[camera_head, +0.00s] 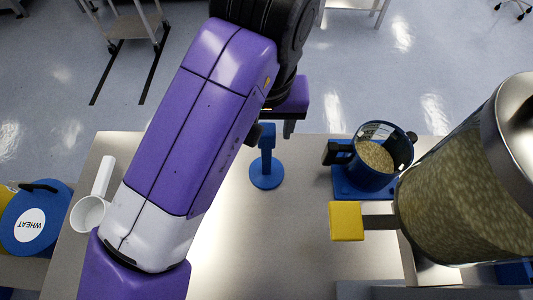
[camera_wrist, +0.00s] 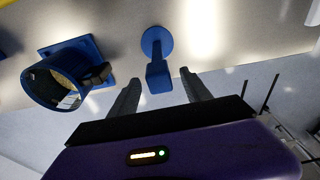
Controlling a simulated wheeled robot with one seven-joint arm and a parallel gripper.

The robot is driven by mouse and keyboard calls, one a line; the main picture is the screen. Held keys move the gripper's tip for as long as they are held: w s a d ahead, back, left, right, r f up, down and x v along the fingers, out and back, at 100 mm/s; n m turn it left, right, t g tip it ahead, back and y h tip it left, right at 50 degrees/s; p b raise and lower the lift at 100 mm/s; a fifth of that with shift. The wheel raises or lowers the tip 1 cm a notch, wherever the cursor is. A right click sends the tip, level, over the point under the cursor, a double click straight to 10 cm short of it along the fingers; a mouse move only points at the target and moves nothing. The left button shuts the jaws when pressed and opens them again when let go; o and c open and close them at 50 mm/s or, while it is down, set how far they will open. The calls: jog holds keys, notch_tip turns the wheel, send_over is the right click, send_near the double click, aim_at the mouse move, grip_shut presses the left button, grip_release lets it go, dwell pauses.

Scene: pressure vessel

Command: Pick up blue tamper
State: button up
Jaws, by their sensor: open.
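The blue tamper (camera_head: 266,160) stands upright on the table, with a round disc base and a block-shaped handle top. In the wrist view the tamper (camera_wrist: 157,62) shows its disc at the top and its handle pointing down between my fingers. My gripper (camera_wrist: 160,90) is open, with one finger on each side of the handle's end and gaps visible on both sides. In the head view my gripper (camera_head: 288,128) is mostly hidden by my purple arm, beside the top of the tamper.
A blue cup of grain (camera_head: 375,157) with a dark handle sits on a blue stand to the right. A large grain-filled vessel (camera_head: 460,190) with a yellow-ended handle (camera_head: 346,221) is farther right. A white scoop (camera_head: 89,212) and a blue WHEAT container (camera_head: 37,222) are at left.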

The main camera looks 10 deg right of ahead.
aim_at(266, 155)
notch_tip(266, 155, down, 4)
jog(key=shift+w, duration=0.15)
grip_shut()
jog(key=shift+r, duration=0.1)
dwell(1.3)
